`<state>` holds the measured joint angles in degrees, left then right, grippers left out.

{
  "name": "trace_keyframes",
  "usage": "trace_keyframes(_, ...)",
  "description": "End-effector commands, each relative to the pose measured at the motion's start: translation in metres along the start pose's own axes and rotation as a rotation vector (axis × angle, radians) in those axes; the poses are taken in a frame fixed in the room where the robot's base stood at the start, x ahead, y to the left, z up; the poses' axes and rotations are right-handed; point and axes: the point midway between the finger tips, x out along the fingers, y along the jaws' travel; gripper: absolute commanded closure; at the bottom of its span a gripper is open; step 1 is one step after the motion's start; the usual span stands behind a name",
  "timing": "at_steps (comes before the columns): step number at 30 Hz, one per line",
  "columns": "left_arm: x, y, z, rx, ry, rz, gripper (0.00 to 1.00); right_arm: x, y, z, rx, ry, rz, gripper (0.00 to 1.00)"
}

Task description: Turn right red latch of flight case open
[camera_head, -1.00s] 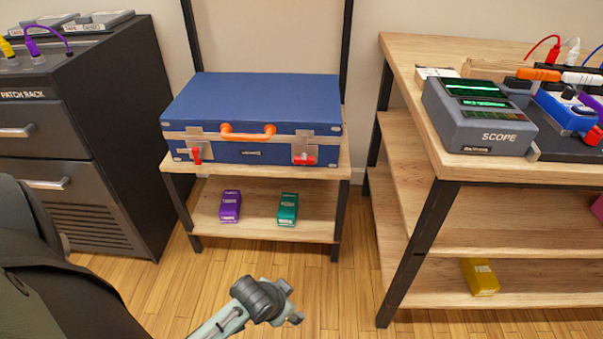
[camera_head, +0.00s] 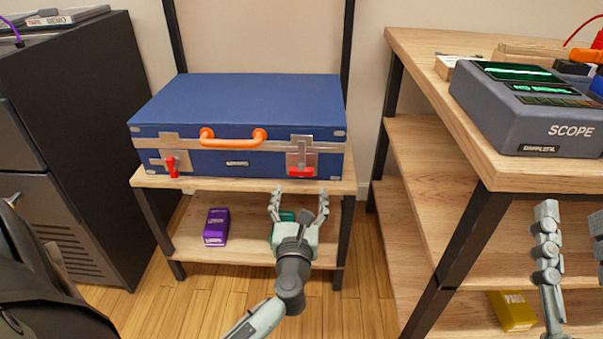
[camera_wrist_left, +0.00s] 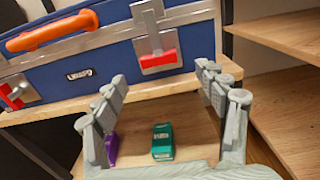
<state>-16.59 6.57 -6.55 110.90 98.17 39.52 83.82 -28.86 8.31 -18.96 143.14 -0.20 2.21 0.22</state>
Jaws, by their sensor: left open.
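The blue flight case (camera_head: 240,102) lies shut on the top shelf of a small wooden stand, its orange handle facing me. Its right red latch (camera_head: 301,172) lies level across the metal plate; it also shows in the left wrist view (camera_wrist_left: 158,60). The left red latch (camera_head: 172,166) hangs down. My left gripper (camera_head: 299,196) is open and empty, in front of and just below the right latch, apart from it. In the left wrist view its fingers (camera_wrist_left: 165,100) are spread beneath the latch. My right gripper (camera_head: 573,225) is partly cut off at the right edge.
The lower shelf holds a purple box (camera_head: 216,227) and a green box (camera_wrist_left: 163,141), partly hidden by my left gripper. A wooden bench (camera_head: 455,140) with a scope (camera_head: 530,112) stands at right. A dark cabinet (camera_head: 70,110) stands at left.

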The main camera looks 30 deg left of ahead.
Motion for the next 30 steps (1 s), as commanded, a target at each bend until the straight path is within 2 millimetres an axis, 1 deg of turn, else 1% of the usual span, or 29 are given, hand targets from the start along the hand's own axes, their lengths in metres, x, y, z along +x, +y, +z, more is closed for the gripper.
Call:
trace_keyframes(2,0.008,0.002,-0.002,-0.021,0.007,0.012,0.28,0.000,-0.001,-0.003,0.002,0.010,-0.001,0.60)
trace_keyframes(12,0.061,0.003,-0.002,-0.018,0.005,0.010,0.28,0.000,0.000,-0.003,0.001,0.017,0.000,0.60)
trace_keyframes(15,0.070,0.003,-0.002,-0.017,0.006,0.010,0.28,0.000,0.000,-0.004,0.000,0.024,0.000,0.60)
trace_keyframes(19,0.076,0.003,-0.002,-0.017,0.007,0.010,0.28,0.000,0.000,-0.005,0.000,0.030,0.000,0.60)
trace_keyframes(26,0.077,0.003,-0.002,-0.017,0.008,0.010,0.28,0.000,0.000,-0.006,0.000,0.031,0.000,0.60)
trace_keyframes(30,0.077,0.003,-0.002,-0.017,0.007,0.010,0.44,0.000,0.000,-0.006,0.000,0.031,0.000,0.60)
